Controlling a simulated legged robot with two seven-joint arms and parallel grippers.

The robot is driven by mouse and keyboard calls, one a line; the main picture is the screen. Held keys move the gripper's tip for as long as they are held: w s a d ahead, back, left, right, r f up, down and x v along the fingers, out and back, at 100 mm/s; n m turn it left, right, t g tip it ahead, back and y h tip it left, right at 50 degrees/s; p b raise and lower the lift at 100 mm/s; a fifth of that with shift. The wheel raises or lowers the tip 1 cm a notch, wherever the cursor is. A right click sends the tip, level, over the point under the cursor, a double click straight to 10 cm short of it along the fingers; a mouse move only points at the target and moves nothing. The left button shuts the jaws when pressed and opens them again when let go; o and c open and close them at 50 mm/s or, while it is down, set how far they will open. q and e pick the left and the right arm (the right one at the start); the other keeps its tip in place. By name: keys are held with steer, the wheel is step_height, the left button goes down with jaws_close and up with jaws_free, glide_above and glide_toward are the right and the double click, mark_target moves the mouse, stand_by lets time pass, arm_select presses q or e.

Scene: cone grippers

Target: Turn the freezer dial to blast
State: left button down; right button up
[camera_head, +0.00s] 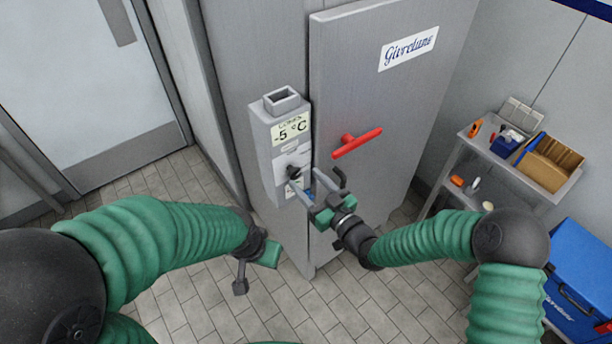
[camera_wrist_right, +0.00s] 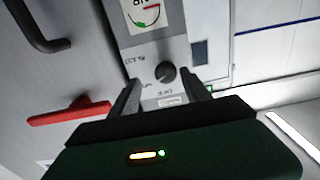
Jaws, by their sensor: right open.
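The freezer dial (camera_head: 293,172) is a small black knob on the grey control box (camera_head: 264,150), below a display reading -5 °C. In the right wrist view the dial (camera_wrist_right: 165,72) sits ahead of the two fingers, on a pale panel with small markings too blurred to read. My right gripper (camera_head: 305,188) is open, its fingers pointing at the box just by the dial. In the wrist view the fingertips (camera_wrist_right: 166,88) lie on either side below the dial; contact cannot be told. My left gripper (camera_head: 256,270) hangs low at the left, away from the box; its jaw state is unclear.
A red handle (camera_head: 357,143) is on the freezer door (camera_head: 350,80), close to my right gripper. A shelf cart (camera_head: 465,150) with a cardboard box (camera_head: 548,162) stands at the right, with a blue cooler (camera_head: 580,280) by it. The tiled floor ahead is clear.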

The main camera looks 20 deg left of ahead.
mark_target(295, 177)
steer(key=a, duration=0.1)
steer(key=w+a, duration=0.1)
steer(key=a, duration=0.1)
steer(key=shift+a+f, duration=0.1)
steer(key=shift+f, duration=0.1)
steer(key=shift+s+a, duration=0.1)
steer(key=shift+a, duration=0.1)
steer(key=shift+c, duration=0.9)
steer(key=shift+d, duration=0.1)
steer(key=shift+c, duration=1.3)
steer(key=shift+d, duration=0.5)
steer(key=c, duration=0.5)
steer(key=shift+d, duration=0.1)
jaws_close()
arm_select(q)
steer(key=shift+a+f, duration=0.1)
steer(key=shift+a, duration=0.8)
